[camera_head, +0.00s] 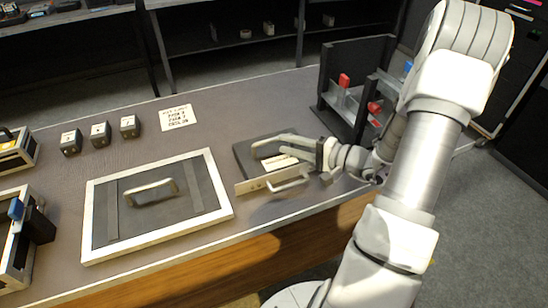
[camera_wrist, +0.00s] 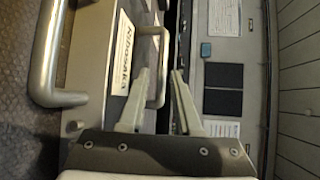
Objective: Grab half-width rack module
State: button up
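The half-width rack module (camera_head: 243,158) lies on the table at its front edge, right of centre in the head view. It is a dark box with a pale front panel (camera_head: 256,184) and a front handle. A handle (camera_head: 264,147) stands on its top. In the wrist view, the module shows a white label, a large front handle (camera_wrist: 46,55) at left and the thinner top handle (camera_wrist: 164,62). My gripper (camera_wrist: 160,72) is open at this top handle. The handle's bar shows between the fingertips; contact cannot be told. In the head view, my gripper (camera_head: 285,146) reaches the module from the right.
A framed panel with a handle (camera_head: 220,190) lies left of the module. A dark rack (camera_head: 345,62) with red and blue parts stands at right. Numbered blocks (camera_head: 100,133) and a printed card (camera_head: 177,117) lie behind. More boxes (camera_head: 16,235) sit at far left.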

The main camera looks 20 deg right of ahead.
aim_at(276, 140)
jog(key=x, duration=0.5)
jog(key=shift+r+b, duration=0.1)
jog(key=shift+b, duration=0.2)
jog(key=shift+s, duration=0.1)
grip_shut()
dwell(0.9)
